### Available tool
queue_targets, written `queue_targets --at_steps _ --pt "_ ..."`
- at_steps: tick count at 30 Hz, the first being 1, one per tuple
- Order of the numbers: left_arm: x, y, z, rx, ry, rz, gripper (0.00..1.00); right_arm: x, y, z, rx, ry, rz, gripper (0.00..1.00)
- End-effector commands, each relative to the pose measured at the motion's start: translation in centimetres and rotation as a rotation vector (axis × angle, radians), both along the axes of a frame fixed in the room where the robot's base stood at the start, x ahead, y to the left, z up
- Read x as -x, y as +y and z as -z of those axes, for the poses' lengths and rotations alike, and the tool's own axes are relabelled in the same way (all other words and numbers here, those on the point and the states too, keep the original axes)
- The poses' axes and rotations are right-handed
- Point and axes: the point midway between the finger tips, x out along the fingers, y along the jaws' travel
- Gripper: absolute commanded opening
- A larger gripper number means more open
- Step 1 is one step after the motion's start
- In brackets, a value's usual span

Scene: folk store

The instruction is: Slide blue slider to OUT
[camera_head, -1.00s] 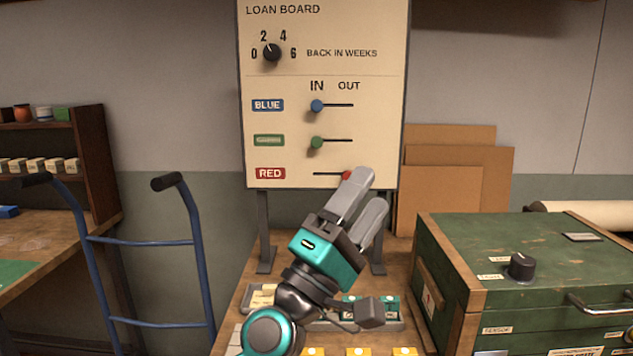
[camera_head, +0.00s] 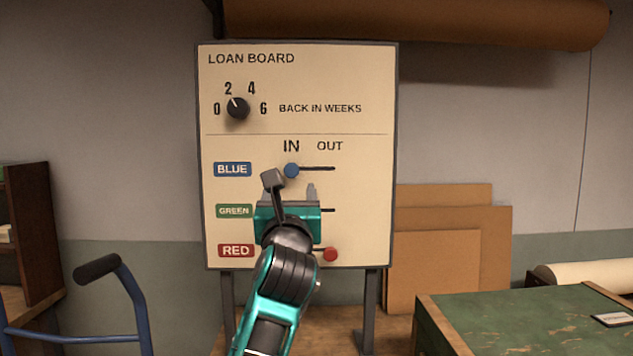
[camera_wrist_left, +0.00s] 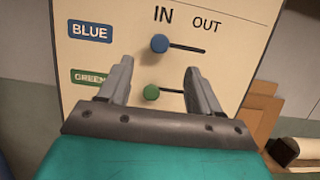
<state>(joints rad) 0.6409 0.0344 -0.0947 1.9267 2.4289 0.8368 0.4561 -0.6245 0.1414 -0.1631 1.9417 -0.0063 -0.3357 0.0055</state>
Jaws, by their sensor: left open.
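The loan board (camera_head: 365,125) stands upright with three slider rows. The blue slider knob (camera_head: 291,170) is at the left end of its slot, under IN; it also shows in the left wrist view (camera_wrist_left: 160,44). My left gripper (camera_head: 291,187) is in front of the board, just below the blue knob, open and empty. In the left wrist view the green knob (camera_wrist_left: 151,92) shows between its spread fingers, also at the left of its slot. In the head view the gripper hides the green knob. The red knob (camera_head: 330,254) is at the right, under OUT.
A black dial (camera_head: 238,108) on the board's upper part points near 2. Cardboard sheets (camera_head: 440,270) lean on the wall behind. A blue hand truck (camera_head: 130,300) stands at the lower left.

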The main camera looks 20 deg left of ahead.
Motion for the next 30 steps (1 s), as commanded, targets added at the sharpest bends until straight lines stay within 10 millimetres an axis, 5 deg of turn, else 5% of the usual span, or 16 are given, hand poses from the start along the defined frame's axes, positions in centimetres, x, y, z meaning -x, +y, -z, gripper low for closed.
queue_targets --at_steps 24,30 --pt "-8.4 4.1 -2.9 -0.002 -0.001 -0.003 0.64 0.2 -0.1 1.3 0.002 0.005 0.000 0.77" --pt "-8.4 4.1 -3.0 -0.001 0.000 0.000 0.64 0.0 -0.1 0.8 0.002 0.002 -0.001 0.77"
